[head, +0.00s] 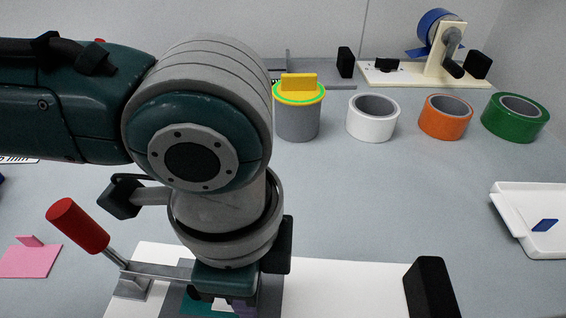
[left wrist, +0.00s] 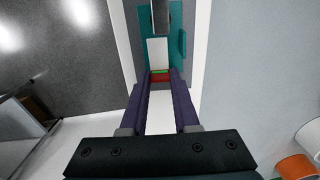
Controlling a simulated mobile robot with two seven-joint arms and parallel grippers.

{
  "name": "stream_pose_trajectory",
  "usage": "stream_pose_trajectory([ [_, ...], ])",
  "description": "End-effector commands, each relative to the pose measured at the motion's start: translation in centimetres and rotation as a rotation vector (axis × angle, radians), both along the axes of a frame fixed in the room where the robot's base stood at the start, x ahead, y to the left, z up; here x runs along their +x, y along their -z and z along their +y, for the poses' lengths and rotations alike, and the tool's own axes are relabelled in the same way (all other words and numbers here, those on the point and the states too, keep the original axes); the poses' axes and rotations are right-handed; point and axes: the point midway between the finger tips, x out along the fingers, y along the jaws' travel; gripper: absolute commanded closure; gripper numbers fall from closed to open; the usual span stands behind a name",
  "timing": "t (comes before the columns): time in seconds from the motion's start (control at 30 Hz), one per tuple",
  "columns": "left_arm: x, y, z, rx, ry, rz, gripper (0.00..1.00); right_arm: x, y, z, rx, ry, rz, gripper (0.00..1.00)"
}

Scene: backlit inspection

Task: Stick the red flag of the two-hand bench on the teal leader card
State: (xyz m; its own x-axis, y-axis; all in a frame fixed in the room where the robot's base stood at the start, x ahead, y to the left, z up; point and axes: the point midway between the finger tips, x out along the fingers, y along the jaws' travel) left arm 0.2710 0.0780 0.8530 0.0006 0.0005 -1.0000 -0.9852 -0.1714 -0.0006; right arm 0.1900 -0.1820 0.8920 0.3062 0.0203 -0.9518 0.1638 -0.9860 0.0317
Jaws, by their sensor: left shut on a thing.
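The teal leader card (left wrist: 147,22) lies on the white bench board (head: 375,290), under a grey clamp bar (left wrist: 160,15); a white patch (left wrist: 158,52) and an upright teal tab (left wrist: 182,42) show on it. In the head view only a corner of the card (head: 172,302) shows past my arm. My left gripper (left wrist: 160,80) is over the card's near end, its purple fingers shut on the red flag (left wrist: 160,78), which has a green strip along its far edge. I cannot tell whether the flag touches the card. My left gripper's fingertips are mostly hidden in the head view. My right gripper is not in view.
The clamp's red handle (head: 78,226) rises left of my wrist. A black block (head: 432,288) stands at the board's right. A pink card (head: 30,260) lies left. A yellow-lidded grey canister (head: 297,122) and several tape rolls stand behind; a white tray (head: 512,210) is right.

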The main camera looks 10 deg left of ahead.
Motion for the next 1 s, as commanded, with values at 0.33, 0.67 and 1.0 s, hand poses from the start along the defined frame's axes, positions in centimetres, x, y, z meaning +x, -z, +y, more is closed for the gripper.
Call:
stream_pose_trajectory([
  [0.33,-0.01,-0.02,-0.01,0.0,0.0,0.0,1.0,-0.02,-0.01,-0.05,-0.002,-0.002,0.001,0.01],
  [0.67,-0.01,-0.03,-0.02,-0.001,0.0,0.0,0.52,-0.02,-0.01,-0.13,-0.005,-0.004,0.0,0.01],
  [1.0,-0.01,-0.04,-0.01,0.0,0.0,0.0,0.36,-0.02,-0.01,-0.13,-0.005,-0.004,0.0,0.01],
])
